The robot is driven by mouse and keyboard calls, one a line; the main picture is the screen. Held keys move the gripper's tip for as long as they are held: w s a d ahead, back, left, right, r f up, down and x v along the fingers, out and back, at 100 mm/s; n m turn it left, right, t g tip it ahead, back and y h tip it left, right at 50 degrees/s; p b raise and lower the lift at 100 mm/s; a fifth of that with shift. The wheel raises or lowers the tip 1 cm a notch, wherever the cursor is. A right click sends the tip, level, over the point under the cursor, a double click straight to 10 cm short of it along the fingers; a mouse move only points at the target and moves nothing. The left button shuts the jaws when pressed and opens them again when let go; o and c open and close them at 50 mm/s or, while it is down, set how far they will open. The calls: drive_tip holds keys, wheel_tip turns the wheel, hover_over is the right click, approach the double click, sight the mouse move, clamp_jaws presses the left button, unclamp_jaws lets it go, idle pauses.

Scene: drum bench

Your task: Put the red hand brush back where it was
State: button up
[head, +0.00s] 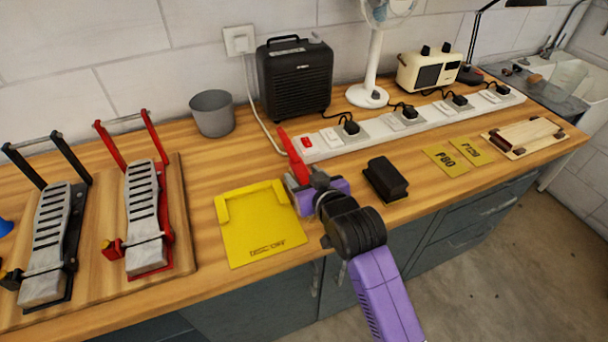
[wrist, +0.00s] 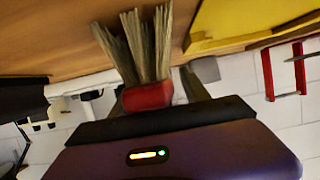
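The red hand brush (head: 292,158) is in my gripper (head: 305,185), just right of the yellow tray in the head view. Its red handle points up and away toward the power strip. In the wrist view the brush's red body (wrist: 147,97) sits between my fingers, its pale bristles (wrist: 145,45) toward the bench top. My gripper is shut on it. The yellow tray (head: 262,228) has a raised edge at the back and sides and lies empty on the bench; part of it also shows in the wrist view (wrist: 235,22).
A black block (head: 385,180) lies right of my gripper. Behind stand a white power strip (head: 375,132), a grey cup (head: 212,113), a black heater (head: 295,80) and a white fan (head: 368,95). Red (head: 145,210) and black (head: 55,240) pedals stand left. Sanding sheets (head: 447,160) lie right.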

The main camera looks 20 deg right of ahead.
drive_tip(key=shift+s+f, duration=0.1)
drive_tip(key=shift+f, duration=0.35)
drive_tip(key=shift+r, duration=0.2)
drive_tip(key=r+v, duration=0.1)
drive_tip(key=v, duration=1.1)
drive_tip(key=shift+r, duration=0.3)
drive_tip(key=shift+f, duration=0.1)
drive_tip(key=s+f, duration=0.4)
drive_tip(key=s, duration=0.4)
drive_tip(key=s+f, duration=0.4)
drive_tip(key=s, duration=0.5)
drive_tip(key=s+r+t, duration=0.1)
drive_tip(key=s+r, duration=0.3)
drive_tip(key=s, duration=1.2)
drive_tip(key=shift+s+r, duration=0.15)
drive_tip(key=shift+s, duration=0.05)
